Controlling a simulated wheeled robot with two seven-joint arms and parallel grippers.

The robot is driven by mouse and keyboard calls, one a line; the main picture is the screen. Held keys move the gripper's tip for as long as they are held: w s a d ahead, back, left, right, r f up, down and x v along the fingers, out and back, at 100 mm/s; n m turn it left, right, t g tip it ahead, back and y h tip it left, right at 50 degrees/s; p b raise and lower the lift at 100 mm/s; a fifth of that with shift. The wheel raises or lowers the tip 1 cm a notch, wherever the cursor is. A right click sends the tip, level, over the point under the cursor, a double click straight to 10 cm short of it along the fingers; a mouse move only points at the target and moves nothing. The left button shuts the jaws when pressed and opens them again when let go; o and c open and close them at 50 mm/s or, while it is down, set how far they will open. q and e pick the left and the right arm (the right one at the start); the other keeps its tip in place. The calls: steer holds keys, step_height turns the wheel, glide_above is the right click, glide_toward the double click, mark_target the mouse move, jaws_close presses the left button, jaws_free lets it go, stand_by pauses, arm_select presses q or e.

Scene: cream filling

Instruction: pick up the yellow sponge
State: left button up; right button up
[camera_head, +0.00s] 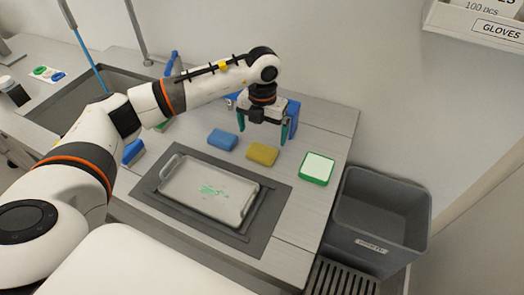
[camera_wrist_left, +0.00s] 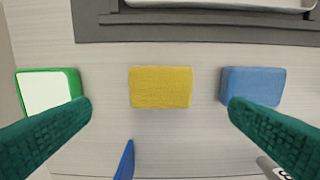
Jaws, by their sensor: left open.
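The yellow sponge (camera_head: 262,154) lies flat on the counter, between the blue sponge and the green-edged white block, just behind the dark mat. In the left wrist view the yellow sponge (camera_wrist_left: 160,87) is near the middle, between and beyond the two green fingers. My left gripper (camera_head: 267,130) is open and empty above the counter, close over and slightly behind the yellow sponge. It also shows in the left wrist view (camera_wrist_left: 160,112), its fingers wide apart. Nothing hides the sponge's top. My right gripper is out of view.
A blue sponge (camera_head: 222,139) and a green-edged white block (camera_head: 317,168) flank the yellow sponge with gaps. A metal tray (camera_head: 167,190) with green residue sits on a dark mat (camera_head: 140,197) in front. A grey bin (camera_head: 385,203) stands right; a sink (camera_head: 70,100) lies left.

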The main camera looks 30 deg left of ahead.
mark_target(261, 150)
arm_select(q)
steer(key=shift+f, duration=0.85)
step_height(261, 150, down, 5)
steer(key=shift+s+p, duration=0.15)
steer(key=shift+p, duration=1.1)
steer(key=shift+f, duration=0.3)
steer(key=c, duration=1)
